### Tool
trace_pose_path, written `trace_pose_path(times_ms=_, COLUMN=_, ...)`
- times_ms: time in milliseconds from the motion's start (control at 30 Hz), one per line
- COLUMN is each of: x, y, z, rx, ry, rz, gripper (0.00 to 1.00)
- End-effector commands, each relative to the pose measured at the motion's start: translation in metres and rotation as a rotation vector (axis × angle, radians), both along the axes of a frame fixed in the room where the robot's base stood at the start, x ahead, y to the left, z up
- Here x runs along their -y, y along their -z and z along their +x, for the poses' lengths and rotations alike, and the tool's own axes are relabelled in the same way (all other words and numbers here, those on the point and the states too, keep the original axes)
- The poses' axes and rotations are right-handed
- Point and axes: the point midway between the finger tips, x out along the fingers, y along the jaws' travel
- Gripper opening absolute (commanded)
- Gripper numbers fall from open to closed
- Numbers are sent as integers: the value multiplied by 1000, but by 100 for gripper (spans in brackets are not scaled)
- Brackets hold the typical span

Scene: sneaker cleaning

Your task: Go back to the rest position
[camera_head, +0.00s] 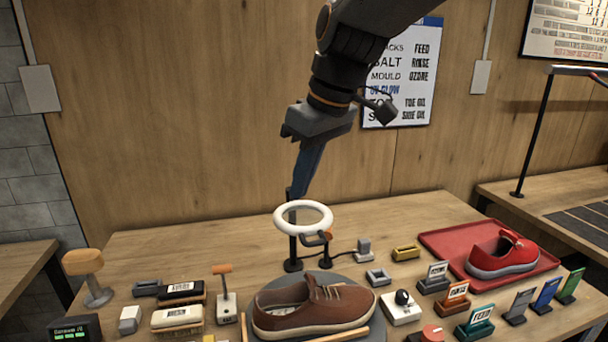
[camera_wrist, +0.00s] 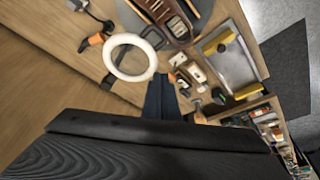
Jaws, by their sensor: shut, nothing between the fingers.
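My gripper (camera_head: 297,192) hangs from my arm above the back of the workbench, its fingers pointing down. The fingers are together and hold nothing. In the head view their tips are just above and behind the white ring lamp (camera_head: 303,205); I cannot tell whether they touch it. In the wrist view the dark fingers (camera_wrist: 161,98) show close beside the ring lamp (camera_wrist: 130,45). A brown shoe (camera_head: 313,307) sits on a round grey turntable (camera_head: 372,332) in front of the lamp, well below my gripper.
A red shoe (camera_head: 501,255) stands on a red tray (camera_head: 440,239) at the right. Brushes, small holders and coloured labelled blocks line the front of the bench (camera_head: 200,245). A wooden wall (camera_head: 190,120) stands behind. The back left of the bench is clear.

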Motion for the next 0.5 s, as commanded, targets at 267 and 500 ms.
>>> trace_pose_path(times_ms=267, x=109, y=107, z=-2, rx=-100, ry=409, rz=-66, gripper=0)
trace_pose_path(times_ms=500, x=207, y=198, z=-51, rx=-184, ry=811, rz=-108, gripper=0)
